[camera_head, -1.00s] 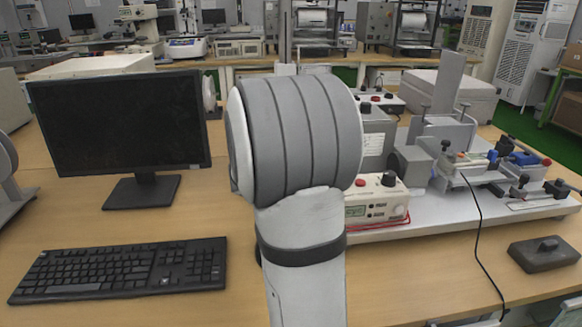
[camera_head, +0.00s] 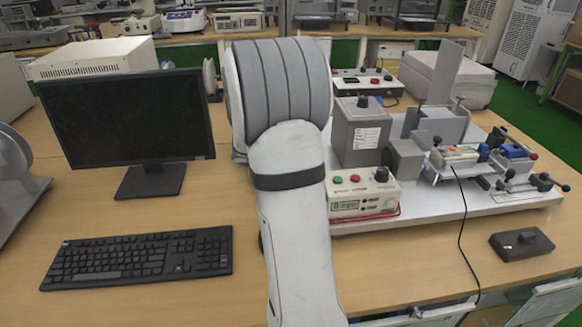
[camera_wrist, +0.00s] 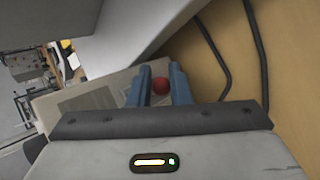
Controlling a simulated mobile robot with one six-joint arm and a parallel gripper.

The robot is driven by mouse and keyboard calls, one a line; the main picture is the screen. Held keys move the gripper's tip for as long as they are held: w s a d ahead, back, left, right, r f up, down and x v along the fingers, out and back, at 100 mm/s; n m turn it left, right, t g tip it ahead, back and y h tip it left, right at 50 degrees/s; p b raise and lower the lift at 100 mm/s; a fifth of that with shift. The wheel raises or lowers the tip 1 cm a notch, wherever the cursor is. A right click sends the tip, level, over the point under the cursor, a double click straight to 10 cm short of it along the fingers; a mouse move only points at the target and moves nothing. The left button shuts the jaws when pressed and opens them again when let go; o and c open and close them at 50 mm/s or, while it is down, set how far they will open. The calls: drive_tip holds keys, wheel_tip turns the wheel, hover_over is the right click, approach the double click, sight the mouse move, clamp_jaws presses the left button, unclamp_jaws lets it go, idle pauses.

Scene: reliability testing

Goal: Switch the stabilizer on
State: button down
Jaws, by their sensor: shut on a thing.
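In the wrist view, my gripper (camera_wrist: 158,90) has its two blue fingers close together around a small round red knob (camera_wrist: 160,85). The knob is on or just above a pale box (camera_wrist: 92,97) with a grey panel, partly hidden by the left finger. I cannot tell for sure whether this box is the stabilizer. In the head view my own arm hides the gripper. A small control box (camera_head: 345,208) there has a green button (camera_head: 337,180), a red button (camera_head: 355,178) and a black knob (camera_head: 381,174).
A grey box (camera_head: 362,135) and a clamp rig (camera_head: 470,155) stand on a white base plate (camera_head: 440,212). A monitor (camera_head: 128,118) and keyboard (camera_head: 140,257) are on the left. A dark block (camera_head: 522,244) lies at the right. Black cables (camera_wrist: 215,55) cross the wooden table.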

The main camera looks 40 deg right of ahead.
drive_tip(key=shift+a+f, duration=0.1)
drive_tip(key=c, duration=1.4)
unclamp_jaws()
drive_tip(key=shift+o, duration=0.2)
drive_tip(key=p+v, duration=0.1)
drive_tip(key=v, duration=0.6)
drive_tip(key=shift+a+r, duration=0.3)
